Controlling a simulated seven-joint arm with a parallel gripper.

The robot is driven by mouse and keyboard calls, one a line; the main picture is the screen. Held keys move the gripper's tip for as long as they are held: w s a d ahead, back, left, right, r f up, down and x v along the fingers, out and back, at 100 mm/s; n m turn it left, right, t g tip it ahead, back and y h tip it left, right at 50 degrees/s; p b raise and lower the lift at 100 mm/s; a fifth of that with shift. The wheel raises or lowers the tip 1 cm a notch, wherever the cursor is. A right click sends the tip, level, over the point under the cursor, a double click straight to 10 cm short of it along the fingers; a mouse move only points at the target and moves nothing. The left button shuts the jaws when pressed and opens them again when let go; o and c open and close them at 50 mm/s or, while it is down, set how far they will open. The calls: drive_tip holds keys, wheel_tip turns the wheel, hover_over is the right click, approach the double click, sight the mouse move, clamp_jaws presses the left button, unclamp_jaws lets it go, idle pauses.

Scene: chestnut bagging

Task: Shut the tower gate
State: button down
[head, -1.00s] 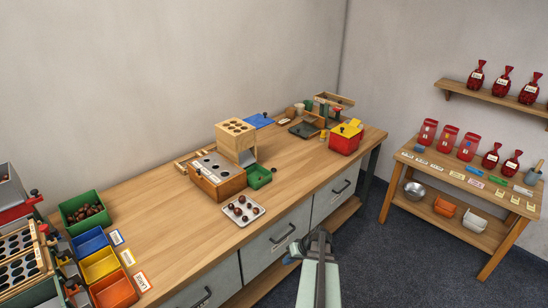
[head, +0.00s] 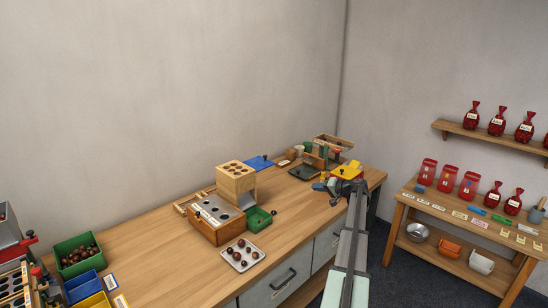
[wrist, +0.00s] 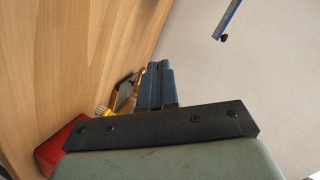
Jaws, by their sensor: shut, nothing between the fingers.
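The likely tower is the pale wooden block (head: 236,184) with round holes in its top. My gripper (head: 325,186) is shut and empty, over the right part of the bench, well to the right of the tower. It partly hides a red box with a yellow lid (head: 348,170). In the wrist view my shut blue fingers (wrist: 158,66) reach past the red box (wrist: 62,142).
A green tray (head: 259,219) and a light tray of chestnuts (head: 243,255) stand by the tower. A blue panel with a dark knob (head: 259,163) and a wooden stand (head: 333,146) are at the back.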

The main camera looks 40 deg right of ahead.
sight(260, 167)
drive_tip(key=w+d+r+m+t+y, duration=0.2)
drive_tip(key=w+d+r+y, duration=0.1)
drive_tip(key=w+r, duration=0.9)
drive_tip(key=w+a+f, duration=0.3)
drive_tip(key=w+a, duration=0.4)
drive_tip(key=w, duration=0.5)
drive_tip(key=a, duration=0.9)
drive_tip(key=shift+w+a, duration=0.1)
drive_tip(key=shift+a, duration=0.2)
drive_tip(key=shift+d+r, duration=0.1)
